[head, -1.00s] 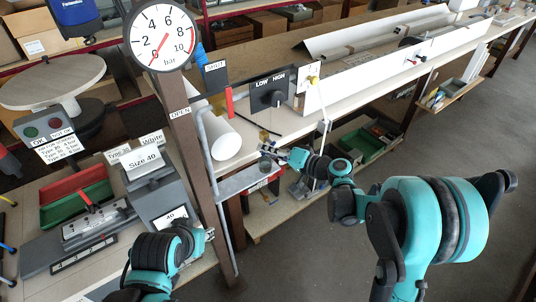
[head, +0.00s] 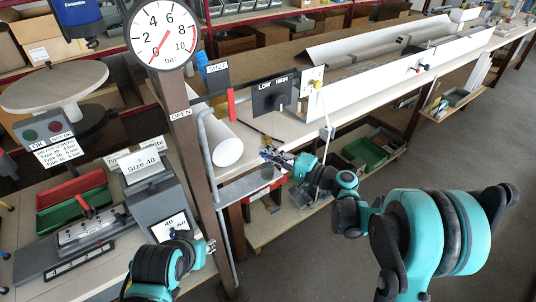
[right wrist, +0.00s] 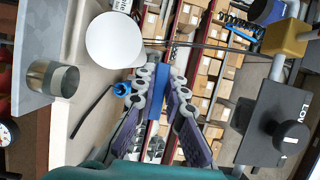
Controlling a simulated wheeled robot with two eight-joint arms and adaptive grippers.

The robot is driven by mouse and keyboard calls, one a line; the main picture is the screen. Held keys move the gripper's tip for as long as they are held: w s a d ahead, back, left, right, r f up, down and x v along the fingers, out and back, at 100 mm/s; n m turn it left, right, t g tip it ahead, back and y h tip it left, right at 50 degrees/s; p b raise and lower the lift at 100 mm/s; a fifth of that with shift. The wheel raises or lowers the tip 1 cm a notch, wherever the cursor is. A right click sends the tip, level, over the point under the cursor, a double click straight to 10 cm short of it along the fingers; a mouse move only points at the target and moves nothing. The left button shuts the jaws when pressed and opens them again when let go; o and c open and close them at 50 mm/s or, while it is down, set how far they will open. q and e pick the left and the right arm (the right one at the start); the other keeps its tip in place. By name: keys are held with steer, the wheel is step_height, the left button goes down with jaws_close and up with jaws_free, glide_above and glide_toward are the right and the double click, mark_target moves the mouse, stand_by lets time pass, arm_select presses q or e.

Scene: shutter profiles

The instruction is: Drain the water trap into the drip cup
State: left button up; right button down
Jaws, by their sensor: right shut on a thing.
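A grey metal cup (right wrist: 52,80), which looks like the drip cup, stands on a grey shelf (right wrist: 28,45); both also show in the head view, the cup (head: 266,171) left of my right gripper. My right gripper (head: 273,154) is beside the pressure line, above the shelf. In the right wrist view its purple-padded fingers (right wrist: 160,80) are shut on a narrow blue piece (right wrist: 157,92). I cannot tell whether this belongs to the water trap. A blue ring fitting (right wrist: 122,89) with a black tube is just left of the fingers. My left gripper (head: 211,245) is small and partly hidden.
A green-and-red tray (head: 75,200) is on the left bench. The aisle floor at right is clear.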

steer(key=c, duration=1.6)
jaws_free()
steer(key=shift+o, duration=0.2)
steer(key=v, duration=1.2)
steer(key=shift+f, duration=0.1)
